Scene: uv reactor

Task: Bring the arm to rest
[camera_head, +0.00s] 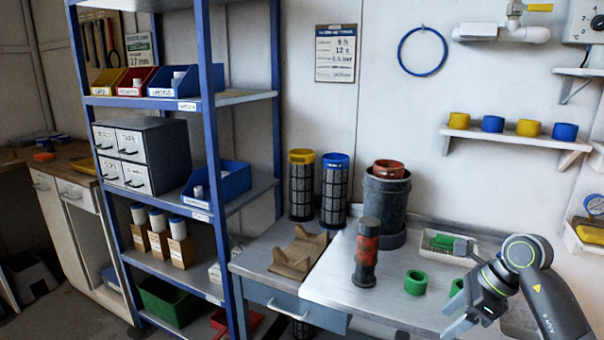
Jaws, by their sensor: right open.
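My right gripper (466,318) is open and empty. It hangs at the lower right over the light metal bench (385,305), fingers pointing down and left. My right arm (545,285) comes in from the right edge. A green ring (416,282) lies on the bench left of the gripper. A second green ring (457,287) is partly hidden behind the gripper. A black and red cylinder (367,252) stands upright on the bench, further left. My left gripper is not in view.
A dark grey bucket (386,212) with a red-topped part stands behind the cylinder. A white tray (432,248) holding green items lies behind my gripper. Yellow-capped (301,190) and blue-capped (335,190) cartridges stand at the back. A blue shelf rack (213,150) rises at left. The bench front is clear.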

